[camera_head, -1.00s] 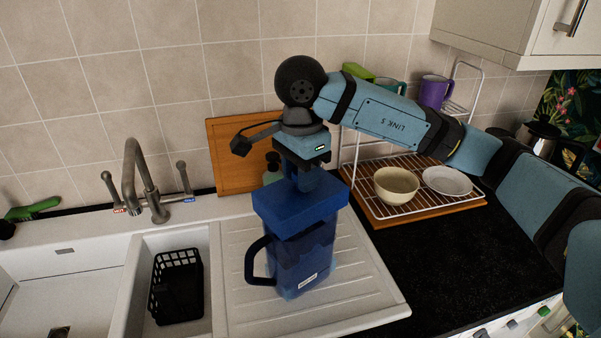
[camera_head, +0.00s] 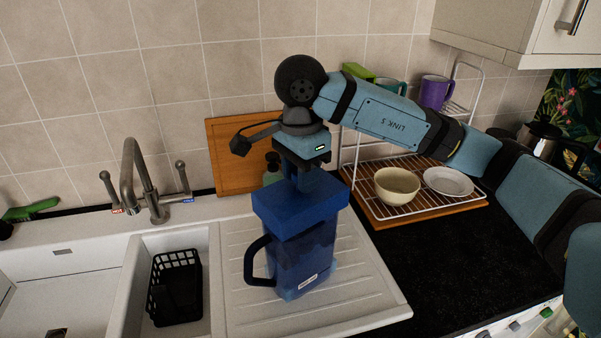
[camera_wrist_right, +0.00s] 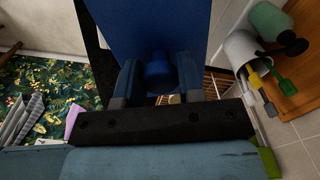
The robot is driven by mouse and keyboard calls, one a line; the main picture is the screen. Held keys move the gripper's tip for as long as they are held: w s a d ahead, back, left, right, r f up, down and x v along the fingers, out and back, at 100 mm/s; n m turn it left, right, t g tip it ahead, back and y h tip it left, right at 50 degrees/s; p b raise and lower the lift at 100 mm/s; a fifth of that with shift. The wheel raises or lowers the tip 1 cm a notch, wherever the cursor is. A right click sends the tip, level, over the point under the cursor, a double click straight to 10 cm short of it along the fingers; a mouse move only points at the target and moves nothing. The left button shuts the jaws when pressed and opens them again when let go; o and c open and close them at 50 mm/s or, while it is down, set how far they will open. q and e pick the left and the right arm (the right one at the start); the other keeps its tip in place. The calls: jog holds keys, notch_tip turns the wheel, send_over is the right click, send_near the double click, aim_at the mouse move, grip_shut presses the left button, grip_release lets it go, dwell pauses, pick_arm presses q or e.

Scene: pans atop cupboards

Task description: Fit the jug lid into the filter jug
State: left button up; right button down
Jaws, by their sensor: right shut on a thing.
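The filter jug (camera_head: 305,265) is translucent blue with a black handle at its left. It stands upright on the drainer of the sink. The blue jug lid (camera_head: 302,209) is at the top of the jug, covering its mouth; whether it is fully seated I cannot tell. My right gripper (camera_head: 308,188) comes down from above and is shut on the lid's knob. In the right wrist view the fingers (camera_wrist_right: 158,85) close on both sides of the round blue knob (camera_wrist_right: 158,68), with the lid's flat top (camera_wrist_right: 155,25) beyond. My left gripper is not in view.
A black basket (camera_head: 176,287) sits in the small basin left of the jug, and the tap (camera_head: 146,185) stands behind. A wire rack (camera_head: 420,205) with a cream bowl (camera_head: 397,185) and a plate (camera_head: 447,181) is at right. A wooden board (camera_head: 235,155) leans on the wall.

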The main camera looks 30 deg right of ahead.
jog(key=shift+f+b, duration=0.8)
jog(key=shift+f, duration=0.15)
jog(key=c, duration=0.7)
grip_release()
jog(key=shift+r, duration=0.1)
notch_tip(320, 180, up, 14)
jog(key=shift+f+p, duration=0.1)
jog(key=shift+p, duration=0.3)
